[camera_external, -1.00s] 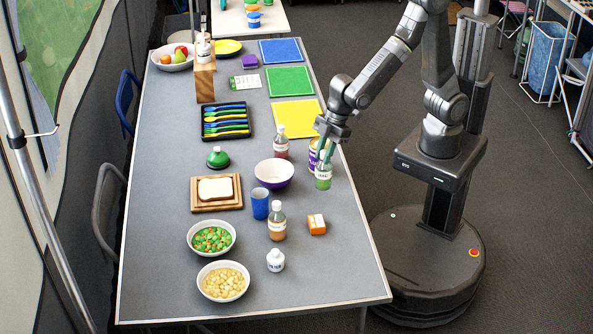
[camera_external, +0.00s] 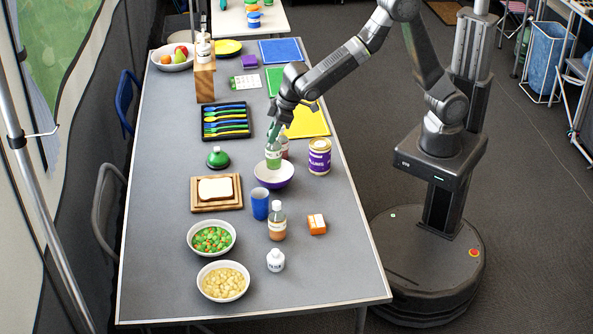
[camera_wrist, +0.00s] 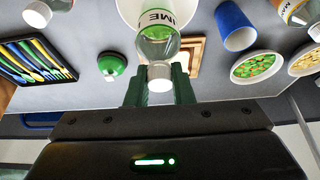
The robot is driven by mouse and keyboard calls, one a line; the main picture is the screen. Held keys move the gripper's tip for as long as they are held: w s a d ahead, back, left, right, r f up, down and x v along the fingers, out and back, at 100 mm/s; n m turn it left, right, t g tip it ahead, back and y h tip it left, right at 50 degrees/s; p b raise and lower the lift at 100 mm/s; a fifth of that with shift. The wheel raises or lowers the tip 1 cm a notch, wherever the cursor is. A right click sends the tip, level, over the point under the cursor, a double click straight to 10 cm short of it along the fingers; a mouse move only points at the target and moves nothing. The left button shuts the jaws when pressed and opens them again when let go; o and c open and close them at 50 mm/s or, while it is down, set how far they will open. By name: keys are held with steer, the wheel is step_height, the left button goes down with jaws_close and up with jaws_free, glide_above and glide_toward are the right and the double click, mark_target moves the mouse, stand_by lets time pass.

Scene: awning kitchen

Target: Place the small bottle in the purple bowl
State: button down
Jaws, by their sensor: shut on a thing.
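My gripper (camera_external: 272,131) is shut on a small clear bottle with green liquid (camera_external: 273,156), gripping it near its white cap. In the wrist view the two green fingers (camera_wrist: 158,88) flank the cap, and the bottle (camera_wrist: 157,45) shows a "LIME" label. The bottle is upright. The purple bowl (camera_external: 274,181), white inside, stands on the table with the bottle's lower end over its opening. I cannot tell whether the bottle touches the inside. The bowl's white rim (camera_wrist: 127,12) shows partly behind the bottle in the wrist view.
A blue cup (camera_external: 260,205), an amber bottle (camera_external: 277,224) and a bread board (camera_external: 217,205) are nearby. A white bottle (camera_external: 275,261) stands in front.

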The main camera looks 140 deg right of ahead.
mark_target(267, 163)
steer(key=shift+f, duration=3.4)
steer(key=c, duration=1.3)
jaws_free()
steer(key=shift+o, duration=0.2)
steer(key=shift+r+p, duration=0.25)
steer(key=shift+p, duration=0.05)
steer(key=v, duration=1.1)
steer(key=shift+s+a+r+b, duration=0.2)
steer(key=shift+r+b, duration=0.1)
steer(key=shift+b, duration=0.1)
